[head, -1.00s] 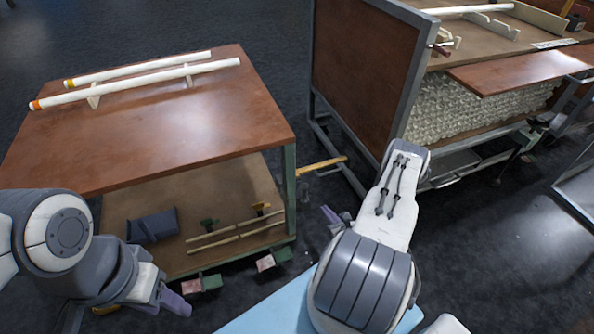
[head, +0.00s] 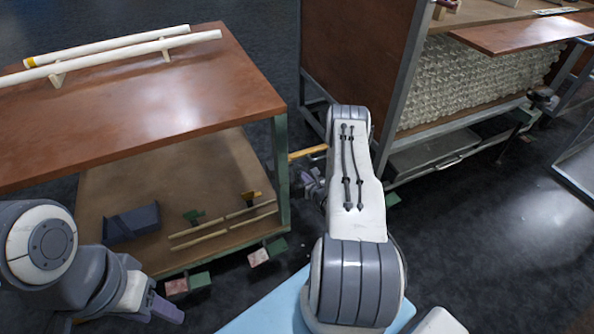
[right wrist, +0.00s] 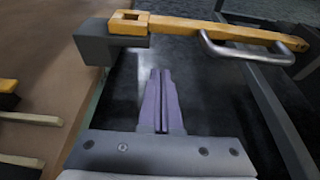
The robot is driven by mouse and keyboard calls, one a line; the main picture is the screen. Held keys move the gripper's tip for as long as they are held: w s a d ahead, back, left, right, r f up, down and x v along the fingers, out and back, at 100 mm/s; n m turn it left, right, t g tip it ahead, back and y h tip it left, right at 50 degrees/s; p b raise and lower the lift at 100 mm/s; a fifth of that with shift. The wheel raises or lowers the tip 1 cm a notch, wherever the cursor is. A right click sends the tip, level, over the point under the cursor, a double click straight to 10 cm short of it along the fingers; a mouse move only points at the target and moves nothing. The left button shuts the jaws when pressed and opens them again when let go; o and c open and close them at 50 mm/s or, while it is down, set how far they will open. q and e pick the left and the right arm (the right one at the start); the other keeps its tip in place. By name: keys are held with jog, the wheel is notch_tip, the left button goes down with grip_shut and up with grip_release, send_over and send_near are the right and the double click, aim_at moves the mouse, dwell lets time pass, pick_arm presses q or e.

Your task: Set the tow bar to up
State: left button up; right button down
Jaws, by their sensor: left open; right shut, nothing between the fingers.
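The tow bar (head: 308,152) is a yellow bar low down between the two carts, partly hidden behind my right arm in the head view. In the right wrist view the tow bar (right wrist: 205,29) runs across the top, nearly level. Its left end has a square hole and lies at a dark grey block (right wrist: 105,42). A metal loop handle (right wrist: 250,52) hangs at its right part. My right gripper (right wrist: 161,73) is shut and empty, its purple fingers pointing at the bar, apart from it in the picture. My left gripper (head: 168,312) is open and empty at lower left, away from the bar.
The left cart (head: 140,95) carries white tubes (head: 110,60) on its top and a dark bin (head: 131,223) on its lower shelf. The right cart (head: 365,50) holds stacked glass tubing (head: 470,80). Dark floor shows between the carts.

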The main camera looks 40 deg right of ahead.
pick_arm(q)
jog(key=shift+f+p, duration=0.2)
jog(key=shift+p, duration=0.1)
pick_arm(e)
jog(key=w+r, duration=0.1)
jog(key=w, duration=0.1)
jog(key=w+d+r, duration=0.1)
jog(key=w, duration=0.1)
jog(key=shift+w+r, duration=0.1)
jog(key=shift+r, duration=0.2)
jog(key=shift+r, duration=0.1)
